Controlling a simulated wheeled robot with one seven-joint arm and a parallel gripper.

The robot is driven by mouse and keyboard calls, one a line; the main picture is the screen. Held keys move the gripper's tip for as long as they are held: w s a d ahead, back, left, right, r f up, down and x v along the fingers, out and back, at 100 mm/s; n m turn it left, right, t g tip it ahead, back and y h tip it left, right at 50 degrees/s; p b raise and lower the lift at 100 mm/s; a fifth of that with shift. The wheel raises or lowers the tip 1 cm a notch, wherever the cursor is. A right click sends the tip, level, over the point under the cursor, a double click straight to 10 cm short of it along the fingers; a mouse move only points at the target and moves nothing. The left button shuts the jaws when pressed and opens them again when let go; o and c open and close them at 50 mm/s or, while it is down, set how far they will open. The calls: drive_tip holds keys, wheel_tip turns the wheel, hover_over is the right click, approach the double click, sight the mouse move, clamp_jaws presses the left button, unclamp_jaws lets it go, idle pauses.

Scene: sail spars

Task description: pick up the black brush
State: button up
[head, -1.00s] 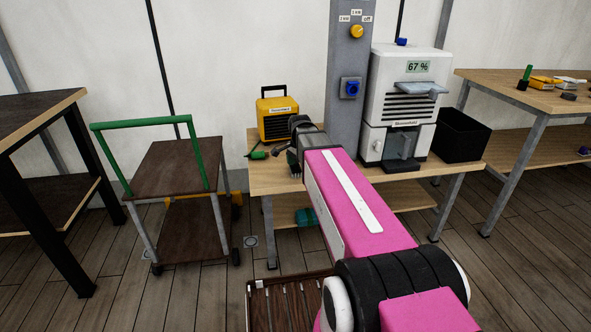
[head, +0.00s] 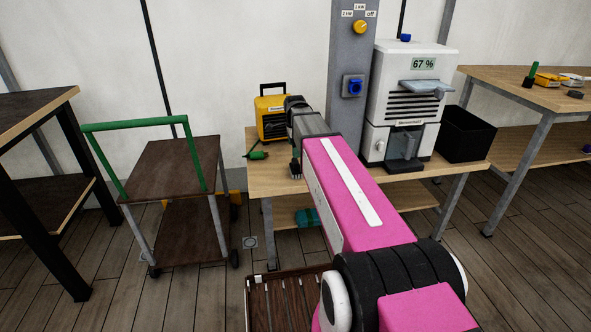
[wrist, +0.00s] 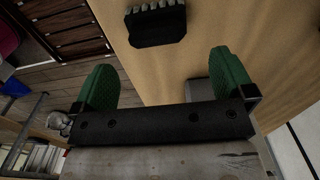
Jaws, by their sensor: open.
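The black brush (wrist: 157,25) lies on the wooden tabletop (wrist: 205,30) at the top of the wrist view. It has a dark block body and a row of pale grey tufts along its far edge. My gripper (wrist: 166,66) is open, with its two green fingers spread apart. The brush is beyond the fingertips, roughly in line with the gap, and nothing is between the fingers. In the head view my arm reaches over the left end of the bench (head: 258,180). A small dark shape near its tip is too unclear to tell brush from gripper.
A yellow heater (head: 271,120) with a green plug (head: 257,155) stands just left of my wrist. A grey post (head: 350,70), a white machine (head: 412,90) and a black bin (head: 466,134) are to the right. A green-handled trolley (head: 172,167) stands left of the bench.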

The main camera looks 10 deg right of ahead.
sight(296, 160)
drive_tip(key=shift+s+d+f, duration=0.1)
drive_tip(key=shift+s+f, duration=0.05)
drive_tip(key=shift+f, duration=1.65)
drive_tip(key=shift+s+f, duration=0.15)
drive_tip(key=shift+f, duration=1.6)
drive_tip(key=c, duration=1)
drive_tip(key=shift+r, duration=0.15)
drive_tip(key=shift+r, duration=0.5)
drive_tip(key=r, duration=0.2)
drive_tip(key=a+r, duration=0.1)
drive_tip(key=shift+s+r, duration=0.3)
drive_tip(key=shift+s, duration=0.05)
drive_tip(key=s+a+r, duration=0.5)
drive_tip(key=a+r, duration=0.1)
drive_tip(key=a, duration=0.3)
drive_tip(key=s+d+r+n, duration=0.1)
drive_tip(key=d+n, duration=0.2)
drive_tip(key=n, duration=0.3)
drive_tip(key=s+d+r+n, duration=0.2)
drive_tip(key=d+n, duration=0.1)
drive_tip(key=n, duration=0.3)
drive_tip(key=s+d+r+n, duration=0.2)
drive_tip(key=d+n, duration=0.2)
drive_tip(key=n, duration=0.2)
drive_tip(key=shift+s, duration=0.15)
